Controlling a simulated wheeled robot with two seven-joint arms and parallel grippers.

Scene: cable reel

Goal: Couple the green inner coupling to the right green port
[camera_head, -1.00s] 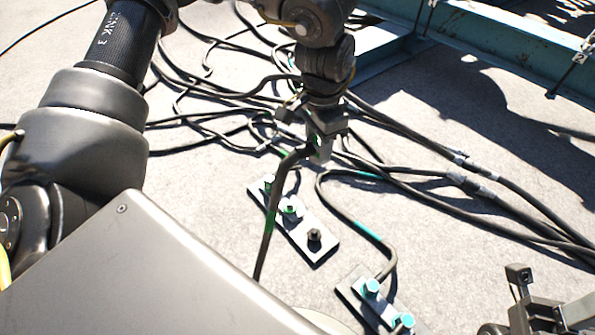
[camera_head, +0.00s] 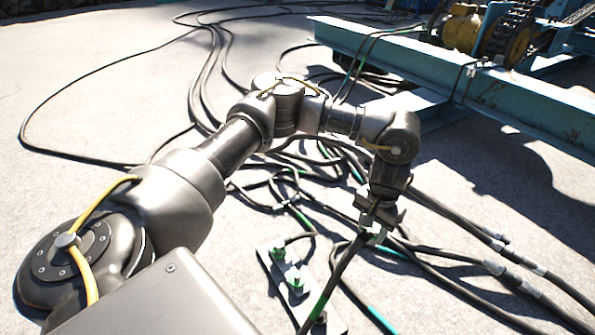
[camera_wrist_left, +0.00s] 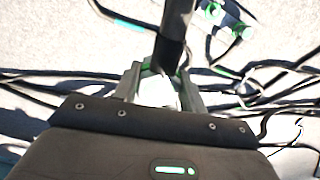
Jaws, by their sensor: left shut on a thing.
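My left gripper (camera_head: 372,228) is shut on the end of a black cable (camera_head: 343,268) with a green band, above the ground and right of the port plate. In the left wrist view its fingers (camera_wrist_left: 160,88) close around a dark coupling (camera_wrist_left: 170,52) with green at the fingers; its tip is hidden. The grey port plate (camera_head: 308,300) lies on the ground with two green ports, one upper left (camera_head: 278,254) and one lower right (camera_head: 296,279). The held cable crosses the plate's lower end in the head view. The plate's green ports also show in the wrist view (camera_wrist_left: 246,33).
Loose black cables (camera_head: 270,190) tangle on the ground behind and around my left gripper. A blue-green steel beam (camera_head: 480,85) with yellow machinery (camera_head: 462,28) stands at the back right. A teal-banded cable (camera_head: 380,320) lies right of the plate. Bare concrete is at left.

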